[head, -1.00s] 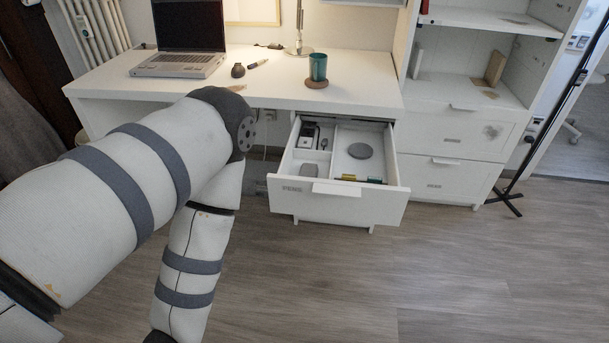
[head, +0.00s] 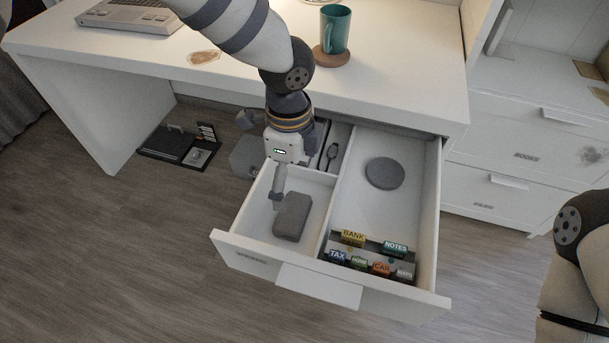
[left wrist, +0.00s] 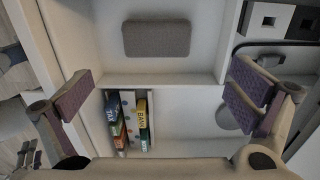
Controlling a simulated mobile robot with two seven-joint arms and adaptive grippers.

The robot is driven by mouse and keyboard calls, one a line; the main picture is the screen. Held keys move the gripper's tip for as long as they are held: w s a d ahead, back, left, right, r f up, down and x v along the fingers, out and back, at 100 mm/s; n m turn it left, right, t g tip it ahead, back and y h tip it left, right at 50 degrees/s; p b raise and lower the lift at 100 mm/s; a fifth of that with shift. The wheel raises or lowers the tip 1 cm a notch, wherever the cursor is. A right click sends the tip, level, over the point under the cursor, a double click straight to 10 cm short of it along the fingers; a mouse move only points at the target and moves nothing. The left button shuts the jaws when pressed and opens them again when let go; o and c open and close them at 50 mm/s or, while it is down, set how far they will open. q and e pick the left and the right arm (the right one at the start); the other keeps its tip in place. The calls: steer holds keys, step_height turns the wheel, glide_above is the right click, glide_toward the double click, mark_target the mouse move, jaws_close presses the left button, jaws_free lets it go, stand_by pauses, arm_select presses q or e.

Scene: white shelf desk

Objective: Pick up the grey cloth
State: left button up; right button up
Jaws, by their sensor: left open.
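The grey cloth (head: 292,216) looks like a folded, rounded block. It lies flat in the front left compartment of the open drawer (head: 387,303). In the left wrist view the cloth (left wrist: 157,38) is at the top middle, ahead of the fingers. My left gripper (head: 277,187) is over the left part of the drawer, just above and behind the cloth. In the left wrist view my left gripper (left wrist: 168,96) has its two fingers wide apart with nothing between them. Only part of my right arm shows at the right edge; its gripper is out of view.
The right compartment holds a grey disc (head: 385,173) and labelled file tabs (head: 372,258). A divider (head: 328,213) separates it from the cloth. The desk top (head: 400,85) overhangs the drawer's back, with a teal mug (head: 335,30) on a coaster. A black tray (head: 178,147) sits below left.

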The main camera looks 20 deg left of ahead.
mark_target(293, 211)
arm_select(q)
steer(key=f, duration=0.4)
steer(key=f+b, duration=0.1)
steer(key=f, duration=0.6)
steer(key=shift+s+a+f, duration=0.1)
steer(key=shift+s+f, duration=0.25)
steer(key=shift+f, duration=0.05)
steer(key=c, duration=0.9)
arm_select(e)
steer(key=shift+s+f, duration=0.7)
steer(key=shift+s, duration=0.05)
